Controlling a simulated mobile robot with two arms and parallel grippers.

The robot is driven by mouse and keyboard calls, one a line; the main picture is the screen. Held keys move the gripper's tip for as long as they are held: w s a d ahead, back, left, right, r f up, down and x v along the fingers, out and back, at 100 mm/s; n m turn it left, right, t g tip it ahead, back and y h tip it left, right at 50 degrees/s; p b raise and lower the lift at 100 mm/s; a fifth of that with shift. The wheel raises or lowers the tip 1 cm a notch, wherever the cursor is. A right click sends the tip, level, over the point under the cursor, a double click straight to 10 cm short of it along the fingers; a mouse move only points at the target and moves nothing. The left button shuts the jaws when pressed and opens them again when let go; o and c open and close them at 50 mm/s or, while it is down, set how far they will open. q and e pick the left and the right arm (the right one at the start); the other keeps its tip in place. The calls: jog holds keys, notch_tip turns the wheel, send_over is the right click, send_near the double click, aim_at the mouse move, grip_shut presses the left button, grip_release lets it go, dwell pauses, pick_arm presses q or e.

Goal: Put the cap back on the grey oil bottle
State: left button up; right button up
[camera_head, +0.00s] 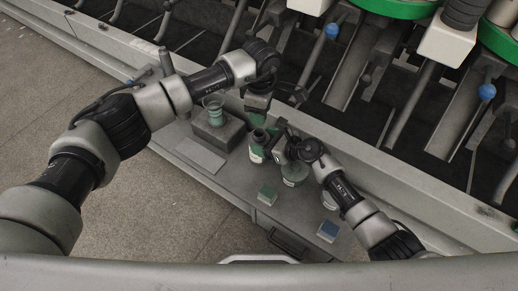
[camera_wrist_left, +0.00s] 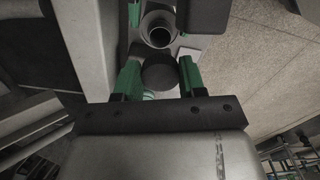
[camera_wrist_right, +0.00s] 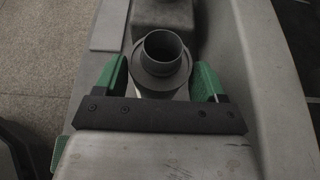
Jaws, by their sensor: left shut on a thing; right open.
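The grey oil bottle (camera_head: 256,154) stands upright on the grey shelf. Its open round neck shows in the right wrist view (camera_wrist_right: 163,52) and in the left wrist view (camera_wrist_left: 158,34). My left gripper (camera_head: 257,118) is shut on the dark round cap (camera_wrist_left: 160,74), just above and beside the open neck; the cap is apart from it. The cap is hard to make out in the head view. My right gripper (camera_wrist_right: 163,82) is open, with its green fingers on either side of the bottle; I cannot tell whether either touches it.
A grey block (camera_head: 229,139) with a cup (camera_head: 213,108) in it stands left of the bottle, beside a flat grey plate (camera_head: 200,155). Another bottle (camera_head: 293,174) stands close on the right. A green box (camera_head: 267,195) and blue box (camera_head: 327,231) lie nearer. Machine parts rise behind.

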aim_at(260, 133)
jog(key=shift+w+a+f, duration=0.1)
jog(key=shift+w+a, duration=0.1)
jog(key=shift+a, duration=0.05)
jog(key=shift+c, duration=0.2)
jog(key=c, duration=0.9)
pick_arm(q)
jog(key=shift+f, duration=2.5)
jog(key=shift+f, duration=0.9)
jog(key=shift+f, duration=0.75)
